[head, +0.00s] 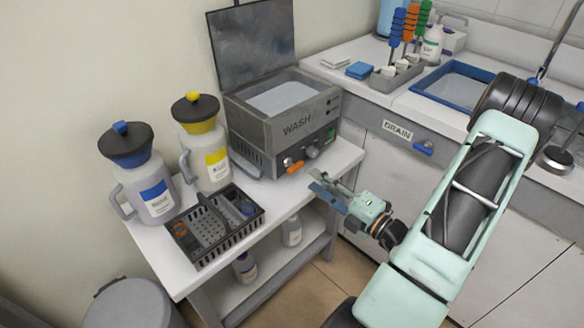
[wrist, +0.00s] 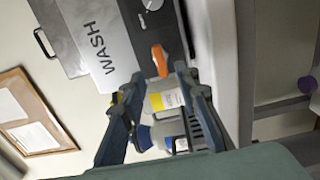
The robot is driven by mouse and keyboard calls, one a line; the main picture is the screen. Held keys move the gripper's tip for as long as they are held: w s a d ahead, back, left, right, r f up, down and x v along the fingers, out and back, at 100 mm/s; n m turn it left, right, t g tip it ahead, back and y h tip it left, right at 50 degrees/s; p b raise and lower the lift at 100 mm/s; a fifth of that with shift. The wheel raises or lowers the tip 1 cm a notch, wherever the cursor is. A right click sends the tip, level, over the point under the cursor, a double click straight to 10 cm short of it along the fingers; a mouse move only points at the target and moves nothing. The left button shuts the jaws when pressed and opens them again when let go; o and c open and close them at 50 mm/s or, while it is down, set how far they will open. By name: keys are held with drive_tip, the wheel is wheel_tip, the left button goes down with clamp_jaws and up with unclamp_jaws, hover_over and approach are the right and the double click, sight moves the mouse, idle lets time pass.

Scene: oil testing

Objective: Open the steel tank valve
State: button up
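The steel tank (head: 262,132) is a grey box marked WASH on the white side table, with its lid raised and pale liquid inside. An orange valve handle (head: 295,167) sticks out low on its front, beside a round knob. In the wrist view the handle (wrist: 160,60) shows just beyond the fingertips, roughly between them, beside the WASH lettering. My gripper (head: 318,184) is in front of the tank, to the right of and a little below the handle in the head view. Its fingers (wrist: 158,80) are apart with nothing between them, and I see no clear contact with the handle.
A black basket (head: 258,218), a blue-labelled jug (head: 152,190) and a yellow-labelled jug (head: 212,158) stand left of the tank on the side table (head: 342,163). A counter with a DRAIN label (head: 397,130) and blue handle (head: 423,148) stands to the right.

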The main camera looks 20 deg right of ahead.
sight(298, 169)
drive_tip(key=b+x, duration=0.1)
drive_tip(key=x, duration=0.7)
drive_tip(key=shift+w+a, duration=0.2)
drive_tip(key=shift+w, duration=0.15)
clamp_jaws()
